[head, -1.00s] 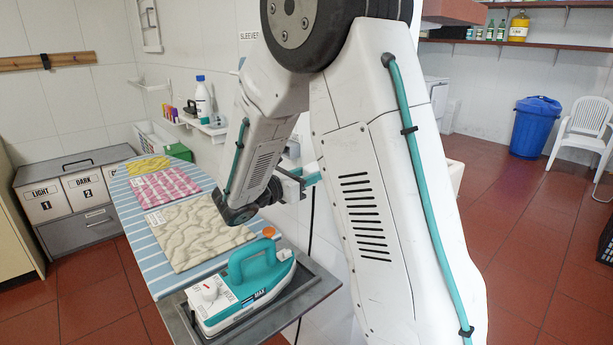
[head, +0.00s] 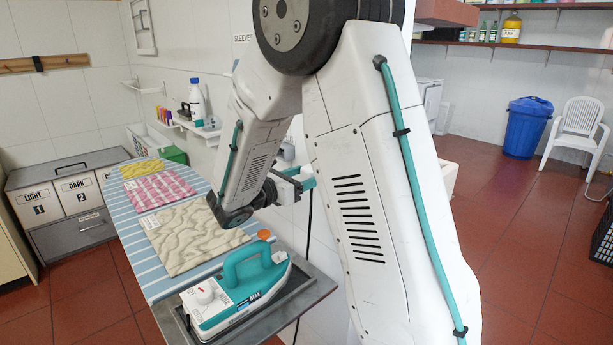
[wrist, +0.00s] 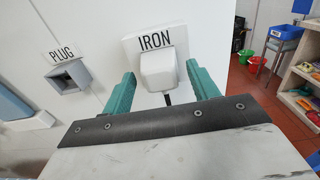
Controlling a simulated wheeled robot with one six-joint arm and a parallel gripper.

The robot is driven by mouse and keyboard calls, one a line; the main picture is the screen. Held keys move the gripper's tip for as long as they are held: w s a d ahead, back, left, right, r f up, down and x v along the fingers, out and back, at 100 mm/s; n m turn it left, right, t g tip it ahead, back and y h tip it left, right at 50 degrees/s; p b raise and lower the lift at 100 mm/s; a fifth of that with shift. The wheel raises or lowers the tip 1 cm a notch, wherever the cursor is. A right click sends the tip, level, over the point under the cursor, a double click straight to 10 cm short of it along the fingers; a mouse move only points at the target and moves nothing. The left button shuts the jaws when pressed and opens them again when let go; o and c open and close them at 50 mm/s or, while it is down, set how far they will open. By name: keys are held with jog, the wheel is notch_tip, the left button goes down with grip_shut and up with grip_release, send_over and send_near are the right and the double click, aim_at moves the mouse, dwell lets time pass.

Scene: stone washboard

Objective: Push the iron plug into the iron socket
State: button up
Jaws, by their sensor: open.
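The iron plug (wrist: 160,72), a white block with a dark cable below it, is at the wall plate marked IRON (wrist: 131,46) in the wrist view. That plate is the iron socket; the plug covers its front, and I cannot tell how deep the plug sits. My gripper (wrist: 159,88) is open, with one teal finger on each side of the plug. I cannot tell whether the fingers touch it. In the head view, the gripper is mostly hidden behind my arm, and the plug and socket do not show.
A grey box under a PLUG label (wrist: 62,55) is on the wall to the left. The teal and white iron (head: 237,290) stands on a tray at the near end of the striped board (head: 128,225), which carries folded cloths. A blue bin (head: 527,128) and white chair (head: 577,130) stand right.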

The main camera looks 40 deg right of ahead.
jog(key=a, duration=0.6)
jog(key=shift+s+a, duration=0.15)
jog(key=shift+a, duration=0.15)
jog(key=s+r+m+g+y, duration=0.2)
jog(key=s+m+g+y, duration=0.2)
jog(key=s+m+y, duration=0.9)
jog(key=s+a+m+t+y, duration=0.4)
jog(key=s+a+m+y, duration=0.1)
jog(key=s+a, duration=0.8)
jog(key=shift+s+t, duration=0.4)
jog(key=shift+s, duration=0.2)
dwell(0.9)
